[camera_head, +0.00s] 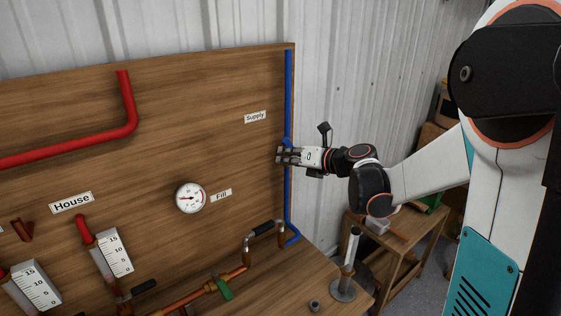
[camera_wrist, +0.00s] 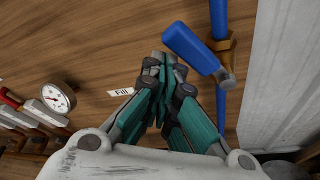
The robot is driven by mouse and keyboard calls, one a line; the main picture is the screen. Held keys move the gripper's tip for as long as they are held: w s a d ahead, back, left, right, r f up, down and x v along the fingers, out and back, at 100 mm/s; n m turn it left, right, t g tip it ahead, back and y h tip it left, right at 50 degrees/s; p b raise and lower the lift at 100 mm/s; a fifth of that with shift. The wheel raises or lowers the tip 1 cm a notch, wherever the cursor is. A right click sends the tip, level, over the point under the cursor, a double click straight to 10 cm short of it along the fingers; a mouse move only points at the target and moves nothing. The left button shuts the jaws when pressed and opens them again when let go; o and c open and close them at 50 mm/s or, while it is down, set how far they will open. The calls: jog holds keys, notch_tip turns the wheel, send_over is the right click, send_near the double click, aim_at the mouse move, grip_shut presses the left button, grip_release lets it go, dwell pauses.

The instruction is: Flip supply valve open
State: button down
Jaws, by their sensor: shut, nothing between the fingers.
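The supply valve has a blue lever handle (camera_wrist: 192,47) on a brass body (camera_wrist: 226,50), set in the vertical blue pipe (camera_head: 288,95) at the right edge of the wooden board. In the wrist view the handle slants from upper left down to the valve body, across the pipe's line. My gripper (camera_head: 279,156) is shut and empty. Its fingertips (camera_wrist: 163,60) are just left of and below the handle; I cannot tell whether they touch it.
The wooden board (camera_head: 200,120) carries a red pipe (camera_head: 128,100), a pressure gauge (camera_head: 190,198) and a "Fill" label (camera_head: 221,195). Copper piping with a green handle (camera_head: 224,288) is lower down. A wooden table (camera_head: 400,255) stands right, by the corrugated wall (camera_head: 370,60).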

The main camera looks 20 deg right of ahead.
aim_at(291, 142)
jog(key=shift+w+d+r+p, duration=0.2)
jog(key=shift+d+r, duration=0.3)
jog(key=shift+d, duration=0.15)
jog(key=shift+w+d+r+p, duration=0.25)
jog(key=shift+d+r, duration=0.2)
jog(key=shift+d, duration=0.15)
jog(key=shift+w+d+r+p, duration=0.15)
jog(key=shift+w+d+r, duration=0.05)
jog(key=shift+d+r, duration=0.4)
jog(key=shift+d, duration=0.1)
